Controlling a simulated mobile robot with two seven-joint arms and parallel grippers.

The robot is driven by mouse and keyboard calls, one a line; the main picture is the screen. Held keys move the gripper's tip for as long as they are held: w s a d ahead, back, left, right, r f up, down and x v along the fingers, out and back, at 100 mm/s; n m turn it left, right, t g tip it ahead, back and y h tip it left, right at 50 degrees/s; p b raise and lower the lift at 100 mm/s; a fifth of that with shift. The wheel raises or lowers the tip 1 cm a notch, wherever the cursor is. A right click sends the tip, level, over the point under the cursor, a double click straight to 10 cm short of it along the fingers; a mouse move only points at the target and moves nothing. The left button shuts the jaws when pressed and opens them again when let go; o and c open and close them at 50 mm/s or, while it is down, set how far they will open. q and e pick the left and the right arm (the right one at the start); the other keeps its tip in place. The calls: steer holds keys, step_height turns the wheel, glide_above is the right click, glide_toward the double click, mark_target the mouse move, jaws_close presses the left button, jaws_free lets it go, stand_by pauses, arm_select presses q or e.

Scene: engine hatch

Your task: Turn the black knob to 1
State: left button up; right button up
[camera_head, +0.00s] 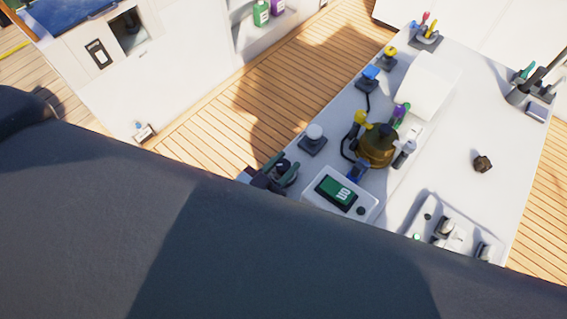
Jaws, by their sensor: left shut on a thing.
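The black knob (283,166) is at the near left edge of the white worktop, at the end of a row of coloured knobs. My left gripper (280,169) is at it, with one finger on each side, shut on the knob. My large dark arm fills the lower part of the picture and hides what lies below the gripper. The knob's pointer and number marks are too small or covered to read. My right gripper does not show.
A white knob (315,132), a blue knob (370,74) and a yellow knob (390,52) stand along the same edge. A device with a green display (336,190) and an amber round housing (376,147) are close by. Wooden decking (225,105) lies left of the worktop.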

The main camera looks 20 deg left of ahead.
mark_target(279, 171)
arm_select(q)
steer(key=o, duration=0.9)
steer(key=shift+o, duration=0.2)
steer(key=shift+s+a, duration=0.1)
steer(key=shift+s, duration=0.15)
steer(key=b+v, duration=0.1)
steer(key=v, duration=0.5)
steer(key=shift+f, duration=0.1)
steer(key=shift+s+a, duration=0.15)
steer(key=shift+s, duration=0.5)
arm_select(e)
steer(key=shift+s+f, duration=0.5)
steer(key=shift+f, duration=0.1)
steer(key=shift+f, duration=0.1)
